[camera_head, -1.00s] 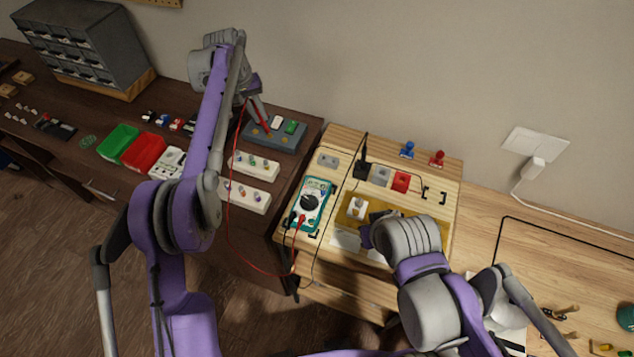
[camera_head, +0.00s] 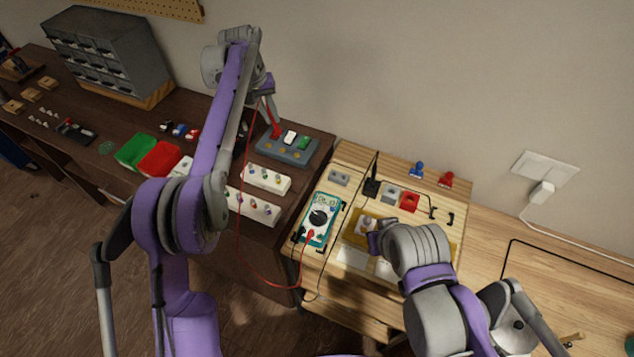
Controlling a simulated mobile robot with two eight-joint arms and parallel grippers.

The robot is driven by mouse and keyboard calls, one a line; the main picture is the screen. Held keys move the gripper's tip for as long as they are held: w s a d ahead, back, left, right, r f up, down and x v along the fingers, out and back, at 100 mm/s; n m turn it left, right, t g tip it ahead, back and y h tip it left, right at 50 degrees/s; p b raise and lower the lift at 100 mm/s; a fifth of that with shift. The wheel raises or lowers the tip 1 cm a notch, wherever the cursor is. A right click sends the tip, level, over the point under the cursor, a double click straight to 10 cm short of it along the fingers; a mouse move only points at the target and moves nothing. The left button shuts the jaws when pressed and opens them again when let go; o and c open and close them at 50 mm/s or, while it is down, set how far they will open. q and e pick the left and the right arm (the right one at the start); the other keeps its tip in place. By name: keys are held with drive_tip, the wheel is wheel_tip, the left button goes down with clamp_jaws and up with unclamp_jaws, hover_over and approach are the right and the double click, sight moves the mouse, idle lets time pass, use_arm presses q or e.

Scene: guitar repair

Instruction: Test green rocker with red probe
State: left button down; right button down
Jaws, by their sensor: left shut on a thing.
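My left gripper (camera_head: 265,92) is shut on the red probe (camera_head: 272,113), above a dark grey switch block (camera_head: 287,152). The probe points down at the block's left part. I cannot tell whether its tip touches. A green rocker (camera_head: 304,143) sits at the block's right, beside a white rocker (camera_head: 289,137). Gold pads (camera_head: 283,150) lie in front of them. The red probe lead runs down to a teal multimeter (camera_head: 321,216), whose display is too small to read. My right gripper (camera_head: 374,241) is over a yellow tray (camera_head: 358,240); its fingers are mostly hidden.
Two white strips (camera_head: 266,178) with small knobs lie in front of the block. Green (camera_head: 136,150) and red (camera_head: 160,158) bins stand left of my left arm. A black probe holder (camera_head: 371,187), a grey block and a red block (camera_head: 410,201) stand behind the tray.

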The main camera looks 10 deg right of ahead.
use_arm(q)
drive_tip(key=s+d+f, duration=0.2)
drive_tip(key=d+f, duration=0.2)
drive_tip(key=shift+s+f, duration=0.3)
drive_tip(key=shift+f, duration=0.1)
drive_tip(key=shift+d+f, duration=0.1)
drive_tip(key=shift+f, duration=0.55)
idle(3.5)
drive_tip(key=d+v, duration=0.1)
drive_tip(key=v, duration=0.5)
idle(0.5)
